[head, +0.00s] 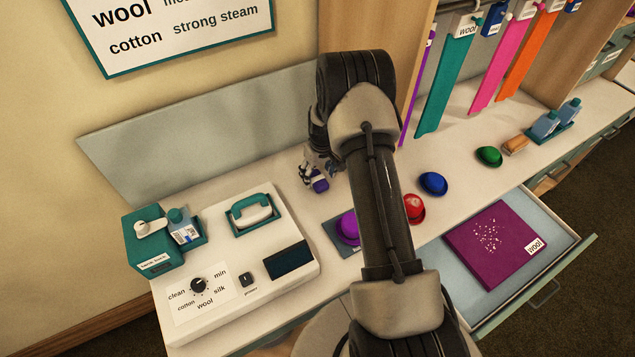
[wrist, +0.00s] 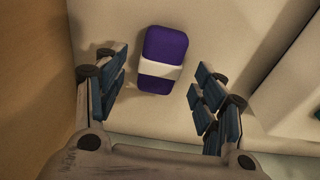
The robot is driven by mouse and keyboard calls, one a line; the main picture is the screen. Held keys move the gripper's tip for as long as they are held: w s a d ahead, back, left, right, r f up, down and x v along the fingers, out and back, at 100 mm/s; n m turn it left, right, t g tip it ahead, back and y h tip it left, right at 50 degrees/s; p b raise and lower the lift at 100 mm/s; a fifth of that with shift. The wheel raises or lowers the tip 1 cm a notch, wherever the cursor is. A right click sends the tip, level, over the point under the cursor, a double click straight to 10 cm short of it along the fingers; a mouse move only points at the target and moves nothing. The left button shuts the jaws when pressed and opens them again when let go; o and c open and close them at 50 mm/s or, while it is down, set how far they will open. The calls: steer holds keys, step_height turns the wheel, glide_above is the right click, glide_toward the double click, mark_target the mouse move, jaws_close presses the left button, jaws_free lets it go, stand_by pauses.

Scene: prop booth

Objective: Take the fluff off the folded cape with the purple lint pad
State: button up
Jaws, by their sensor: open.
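The purple lint pad (wrist: 164,50) with a white band lies on the counter. In the head view it shows (head: 320,184) just beyond the fingers. My gripper (wrist: 160,95) is open, its fingers apart on either side of the pad's near end, with nothing between them held. In the head view my gripper (head: 318,165) is partly hidden by my arm. The folded magenta cape (head: 490,262) lies in the open drawer (head: 556,227) at the right, with white fluff (head: 489,236) scattered on it and a "wool" label.
A steam unit (head: 215,285) with a dial and an iron-like handle stands at the left, a teal box (head: 153,240) behind. Purple, red (head: 414,208), blue (head: 433,183) and green (head: 489,156) hats sit along the counter. Coloured strips (head: 448,85) hang at the back. The drawer juts out over the floor.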

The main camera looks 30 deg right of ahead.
mark_target(318, 179)
steer(key=shift+w+f, duration=0.1)
steer(key=shift+f, duration=0.85)
steer(key=shift+f+b, duration=0.25)
steer(key=shift+b, duration=0.25)
steer(key=shift+c, duration=0.5)
steer(key=c, duration=1)
steer(key=shift+c, duration=0.2)
steer(key=shift+r, duration=0.15)
steer(key=shift+r+p, duration=0.2)
steer(key=shift+p, duration=0.25)
step_height(318, 179, up, 20)
steer(key=p, duration=0.3)
